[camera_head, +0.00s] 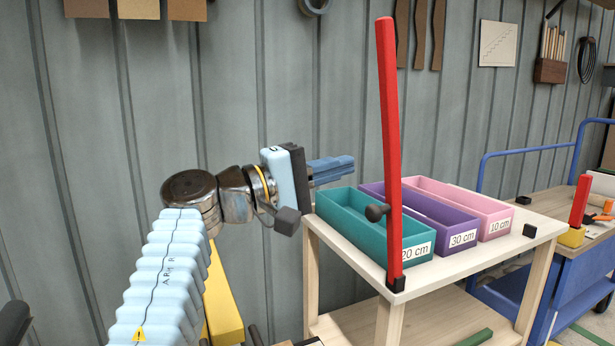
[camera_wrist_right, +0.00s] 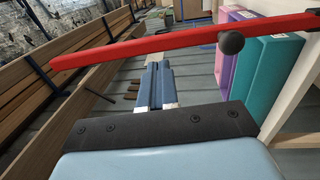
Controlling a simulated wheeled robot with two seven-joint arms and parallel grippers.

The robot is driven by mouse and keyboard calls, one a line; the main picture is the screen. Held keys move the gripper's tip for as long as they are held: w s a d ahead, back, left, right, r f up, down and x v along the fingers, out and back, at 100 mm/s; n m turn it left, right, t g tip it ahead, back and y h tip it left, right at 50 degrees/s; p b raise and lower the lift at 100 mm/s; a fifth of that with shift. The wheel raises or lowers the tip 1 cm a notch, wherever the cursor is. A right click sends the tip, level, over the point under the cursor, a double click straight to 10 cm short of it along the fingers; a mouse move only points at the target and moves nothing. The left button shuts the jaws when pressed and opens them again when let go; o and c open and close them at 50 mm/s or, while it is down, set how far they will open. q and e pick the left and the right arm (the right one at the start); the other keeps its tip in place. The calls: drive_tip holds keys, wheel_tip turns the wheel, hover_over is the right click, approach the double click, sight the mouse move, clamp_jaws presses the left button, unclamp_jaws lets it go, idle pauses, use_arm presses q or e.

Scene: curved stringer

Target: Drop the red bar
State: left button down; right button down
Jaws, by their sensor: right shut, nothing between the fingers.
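The red bar (camera_head: 389,140) stands almost upright, tilted slightly, at the near corner of the wooden table. Its lower end meets a small black block (camera_head: 396,283) at that corner. A dark round knob (camera_head: 376,212) sticks out from its lower half. In the right wrist view the red bar (camera_wrist_right: 180,43) runs across the top of the picture, with the knob (camera_wrist_right: 231,42) on it. My right gripper (camera_head: 345,167) is shut and empty, left of the bar in the head view. Its blue fingers (camera_wrist_right: 157,68) appear just below the bar in the wrist view. My left gripper is out of view.
Teal (camera_head: 340,205), purple (camera_head: 452,222) and pink (camera_head: 480,200) bins labelled 20, 30 and 10 cm stand on the table (camera_head: 480,258). A blue cart (camera_head: 575,275) with another red piece (camera_head: 580,200) is at right. A grey panelled wall is behind.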

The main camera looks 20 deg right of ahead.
sight(386, 153)
drive_tip(key=d, duration=0.4)
drive_tip(key=d+r, duration=0.1)
drive_tip(key=d, duration=0.1)
drive_tip(key=shift+w, duration=0.25)
drive_tip(key=shift+s, duration=0.1)
